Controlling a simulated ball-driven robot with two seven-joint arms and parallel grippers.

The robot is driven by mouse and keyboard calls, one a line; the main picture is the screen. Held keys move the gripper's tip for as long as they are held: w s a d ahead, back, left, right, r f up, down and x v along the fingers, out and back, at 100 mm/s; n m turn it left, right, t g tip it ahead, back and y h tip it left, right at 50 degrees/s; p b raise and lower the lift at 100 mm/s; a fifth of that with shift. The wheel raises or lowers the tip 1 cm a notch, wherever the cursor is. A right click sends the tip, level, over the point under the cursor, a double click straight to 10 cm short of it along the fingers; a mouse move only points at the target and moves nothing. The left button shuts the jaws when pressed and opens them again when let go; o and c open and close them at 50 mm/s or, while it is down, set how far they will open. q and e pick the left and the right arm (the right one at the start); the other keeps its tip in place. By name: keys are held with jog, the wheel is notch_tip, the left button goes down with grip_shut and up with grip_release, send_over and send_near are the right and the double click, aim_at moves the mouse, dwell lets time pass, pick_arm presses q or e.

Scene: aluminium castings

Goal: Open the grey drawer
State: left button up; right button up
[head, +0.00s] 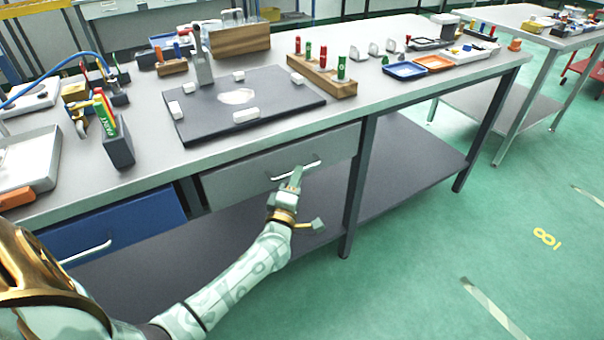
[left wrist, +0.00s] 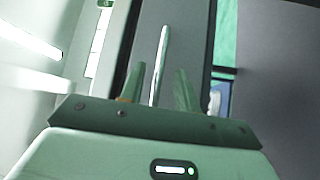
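The grey drawer (head: 232,181) is under the workbench, right of the blue drawer, and its front looks flush with the bench. Its pale bar handle (head: 311,165) crosses the front. My left gripper (head: 295,175) is at the handle, its fingers pointing at the drawer front. In the left wrist view the handle (left wrist: 163,50) runs between the two fingers of the left gripper (left wrist: 159,86), with a gap visible on each side. The fingers are apart. Whether a fingertip touches the handle or front, I cannot tell. My right gripper is not in view.
The blue drawer (head: 115,225) with its own handle is to the left. A bench leg (head: 357,190) stands just right of the grey drawer. A lower shelf (head: 410,165) lies beneath. The bench top (head: 400,95) carries a dark plate (head: 285,105) and tool racks. Green floor in front is clear.

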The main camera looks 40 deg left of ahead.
pick_arm(q)
jog(key=x, duration=0.2)
jog(key=shift+w+a+b, duration=0.2)
jog(key=shift+w+b, duration=0.1)
jog(key=shift+w+a, duration=0.1)
jog(key=shift+w, duration=0.15)
jog(key=shift+w+r, duration=0.1)
jog(key=shift+c, duration=0.5)
jog(key=c, duration=0.5)
grip_shut()
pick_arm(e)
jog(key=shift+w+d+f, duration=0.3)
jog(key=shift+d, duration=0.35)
